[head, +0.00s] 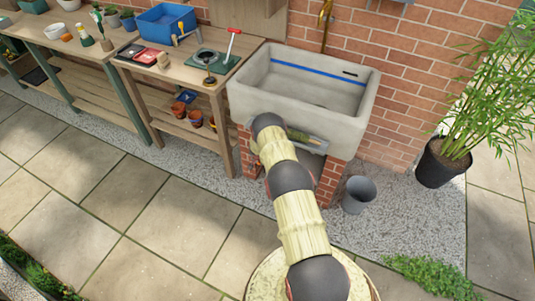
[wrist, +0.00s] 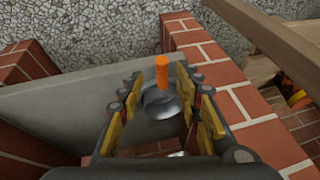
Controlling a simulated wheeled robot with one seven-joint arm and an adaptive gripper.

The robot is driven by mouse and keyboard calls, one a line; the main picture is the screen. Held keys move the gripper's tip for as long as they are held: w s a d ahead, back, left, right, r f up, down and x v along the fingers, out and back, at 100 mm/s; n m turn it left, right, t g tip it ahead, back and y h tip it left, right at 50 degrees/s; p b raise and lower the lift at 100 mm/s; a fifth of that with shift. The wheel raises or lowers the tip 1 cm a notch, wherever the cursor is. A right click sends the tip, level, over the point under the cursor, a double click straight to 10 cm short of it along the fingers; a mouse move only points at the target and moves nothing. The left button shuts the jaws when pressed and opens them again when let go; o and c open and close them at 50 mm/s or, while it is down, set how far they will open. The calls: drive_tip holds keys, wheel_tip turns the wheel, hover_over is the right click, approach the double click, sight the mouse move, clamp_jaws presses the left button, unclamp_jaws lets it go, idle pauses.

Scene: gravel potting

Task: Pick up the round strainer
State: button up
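In the wrist view, a round metal piece (wrist: 163,104) with an upright orange handle (wrist: 162,72) shows between the fingers of my gripper (wrist: 160,88); it looks like the round strainer, though mesh cannot be made out. It is over or on a grey slab (wrist: 75,112) between brick piers. My gripper is open, with a yellow-padded finger on each side of the metal piece. Contact with either finger cannot be made out. In the head view my arm reaches to the space under the stone sink (head: 300,95), and the strainer and fingertips are not clearly visible there.
Brick piers (wrist: 243,105) stand close on both sides of my gripper. A wooden bench (head: 180,75) stands left of the sink. A grey bucket (head: 359,193) and a potted bamboo (head: 443,163) stand to the right. The paving (head: 140,240) in front is mostly clear.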

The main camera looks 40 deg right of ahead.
drive_tip(key=shift+b+x, duration=1.75)
drive_tip(key=shift+x, duration=0.35)
drive_tip(key=shift+w+f+b, duration=0.25)
drive_tip(key=shift+f+b, duration=0.2)
drive_tip(key=shift+c, duration=1.2)
clamp_jaws()
